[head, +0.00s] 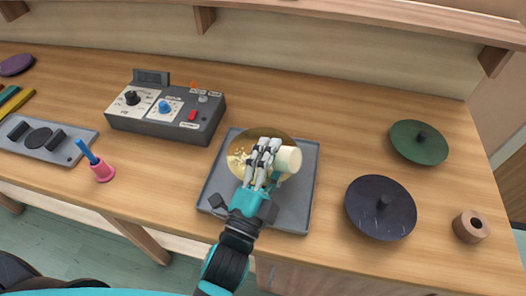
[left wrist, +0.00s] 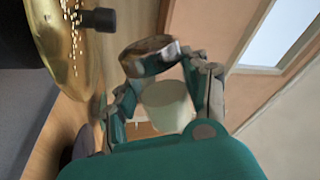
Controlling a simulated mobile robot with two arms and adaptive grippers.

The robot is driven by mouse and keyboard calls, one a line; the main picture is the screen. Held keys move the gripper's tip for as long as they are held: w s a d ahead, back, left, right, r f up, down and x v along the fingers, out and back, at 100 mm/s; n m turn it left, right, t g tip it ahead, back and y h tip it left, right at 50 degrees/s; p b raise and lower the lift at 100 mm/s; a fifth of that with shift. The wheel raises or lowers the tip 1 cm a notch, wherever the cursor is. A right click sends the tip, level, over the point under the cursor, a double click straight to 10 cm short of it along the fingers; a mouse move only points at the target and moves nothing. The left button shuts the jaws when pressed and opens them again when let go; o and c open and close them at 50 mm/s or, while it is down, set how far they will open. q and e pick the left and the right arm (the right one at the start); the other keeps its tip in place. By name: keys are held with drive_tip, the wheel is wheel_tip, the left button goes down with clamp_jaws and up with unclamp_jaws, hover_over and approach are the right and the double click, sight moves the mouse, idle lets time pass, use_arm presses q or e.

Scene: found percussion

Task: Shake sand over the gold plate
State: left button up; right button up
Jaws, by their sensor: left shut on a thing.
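The gold plate (head: 244,146) sits over a grey tray on the bench, partly hidden behind my left gripper (head: 266,150). Pale sand grains (head: 238,160) lie scattered on its left part. My left gripper is shut on a cream shaker (head: 290,160), held tilted on its side over the right part of the plate. In the left wrist view the shaker's cream body (left wrist: 166,106) shows between the fingers, with a shiny metal end. The gold plate (left wrist: 60,30) with a line of grains and a dark centre post fills the left there. My right gripper is not in view.
The grey tray (head: 292,218) lies under the plate. A grey control box (head: 160,120) with knobs stands to the left, near a pink holder (head: 103,172) with a blue stick. A dark disc (head: 365,210), a green disc (head: 405,145) and a wooden ring (head: 470,227) lie to the right.

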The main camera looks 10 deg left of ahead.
sight(298, 148)
use_arm(q)
drive_tip(key=shift+s+d, duration=0.1)
drive_tip(key=shift+w+d, duration=0.45)
drive_tip(key=shift+d, duration=0.25)
drive_tip(key=shift+w+d, duration=0.4)
drive_tip(key=shift+d, duration=0.3)
drive_tip(key=shift+w+d, duration=0.45)
drive_tip(key=shift+d, duration=0.25)
drive_tip(key=shift+r, duration=0.1)
wheel_tip(298, 148, up, 3)
drive_tip(key=m+h+p, duration=0.1)
drive_tip(key=m+p, duration=0.1)
drive_tip(key=m, duration=0.2)
drive_tip(key=m+g+h+p, duration=0.1)
drive_tip(key=m+h+p, duration=0.1)
drive_tip(key=m, duration=0.3)
drive_tip(key=m+h+p, duration=0.2)
drive_tip(key=m, duration=0.3)
drive_tip(key=shift+g, duration=0.3)
drive_tip(key=shift+d, duration=0.15)
